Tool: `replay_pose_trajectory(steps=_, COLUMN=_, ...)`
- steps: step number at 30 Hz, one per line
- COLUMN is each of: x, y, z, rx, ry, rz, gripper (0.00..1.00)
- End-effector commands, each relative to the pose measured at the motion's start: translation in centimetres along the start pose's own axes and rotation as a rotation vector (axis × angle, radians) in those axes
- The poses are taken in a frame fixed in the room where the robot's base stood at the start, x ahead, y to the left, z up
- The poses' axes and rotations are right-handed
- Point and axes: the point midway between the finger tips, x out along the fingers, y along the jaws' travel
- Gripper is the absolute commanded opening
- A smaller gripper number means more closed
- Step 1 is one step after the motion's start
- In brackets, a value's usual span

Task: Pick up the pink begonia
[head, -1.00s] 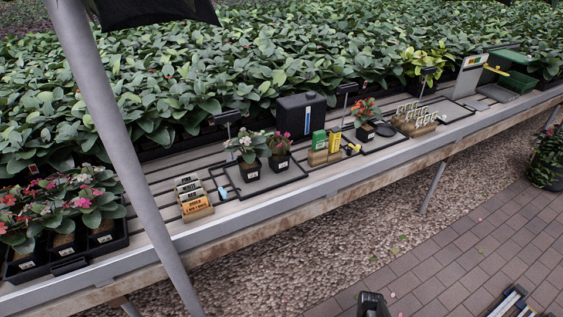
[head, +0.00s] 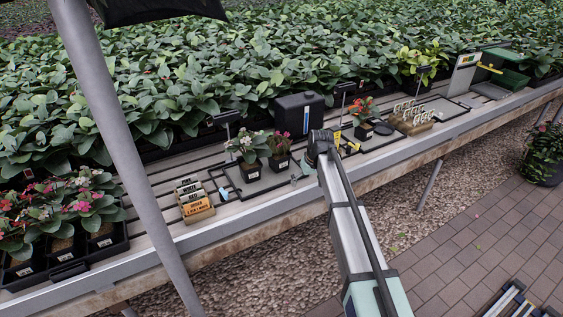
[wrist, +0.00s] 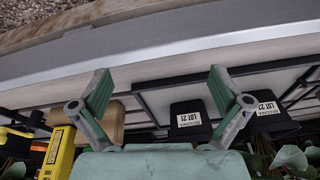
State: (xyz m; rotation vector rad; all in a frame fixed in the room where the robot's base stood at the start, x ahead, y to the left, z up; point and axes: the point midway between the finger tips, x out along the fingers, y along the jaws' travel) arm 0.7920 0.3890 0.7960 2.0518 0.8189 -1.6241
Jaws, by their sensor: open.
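The pink begonia (head: 279,145) stands upright in a small black pot on the slatted bench, right of the white-flowered begonia (head: 246,147). In the wrist view its pot (wrist: 188,122) appears to be the nearer of two labelled black pots, with the other pot (wrist: 268,118) to its right. My gripper (head: 299,172) is just right of and in front of the pink begonia, near the bench's front edge. The flowers are out of the wrist view.
A yellow box (wrist: 60,153) and wooden block (wrist: 108,122) are close to my gripper. A red-flowered plant (head: 363,112) stands to the right. A black container (head: 299,113) stands behind.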

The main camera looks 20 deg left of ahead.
Motion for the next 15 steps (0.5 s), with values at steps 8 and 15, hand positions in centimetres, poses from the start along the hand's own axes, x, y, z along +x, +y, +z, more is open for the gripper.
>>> replay_pose_trajectory(steps=8, x=-10.7, y=-4.2, z=-12.6, rx=-0.170, ry=0.113, rz=-0.016, gripper=1.00)
replay_pose_trajectory(steps=15, x=-12.9, y=-5.5, z=-14.8, rx=-0.214, ry=0.136, rz=-0.019, gripper=1.00)
